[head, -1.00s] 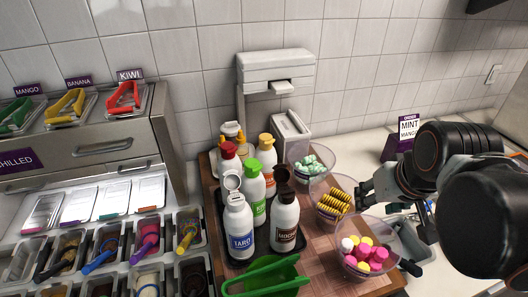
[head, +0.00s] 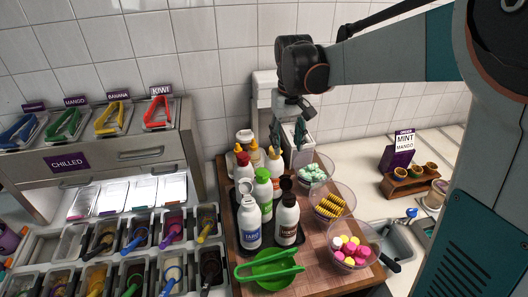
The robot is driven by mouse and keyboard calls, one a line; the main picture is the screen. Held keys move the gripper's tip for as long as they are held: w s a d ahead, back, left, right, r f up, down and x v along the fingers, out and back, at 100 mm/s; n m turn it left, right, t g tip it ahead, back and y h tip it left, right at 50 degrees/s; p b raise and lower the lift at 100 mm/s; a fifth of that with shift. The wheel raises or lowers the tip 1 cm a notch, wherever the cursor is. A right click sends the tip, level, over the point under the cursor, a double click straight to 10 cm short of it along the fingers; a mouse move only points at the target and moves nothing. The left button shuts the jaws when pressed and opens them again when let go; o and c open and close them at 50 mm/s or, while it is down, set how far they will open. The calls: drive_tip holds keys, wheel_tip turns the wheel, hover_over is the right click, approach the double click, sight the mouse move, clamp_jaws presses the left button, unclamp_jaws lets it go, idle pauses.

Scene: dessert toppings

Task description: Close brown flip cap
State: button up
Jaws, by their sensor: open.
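The white bottle with the brown flip cap (head: 288,222) stands upright on the front right of a dark tray (head: 248,242). Its brown cap (head: 286,185) appears raised above the bottle top; the hinge is too small to make out. My gripper (head: 290,138) is open and empty, fingers pointing down. In the picture it is above the brown cap, over the back part of the tray area, and apart from the bottle. How far behind the cap it is, I cannot tell.
Beside it stand a white-capped bottle labelled taro (head: 249,228), a green-capped bottle (head: 263,190) and a red-capped bottle (head: 243,168). Clear bowls (head: 352,262) line the right side. Green tongs (head: 270,274) lie in front. A dispenser (head: 264,82) is behind.

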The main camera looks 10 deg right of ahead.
sight(284, 175)
wheel_tip(284, 175, down, 14)
drive_tip(key=shift+r+b, duration=0.1)
drive_tip(key=shift+b, duration=0.45)
drive_tip(key=c, duration=0.8)
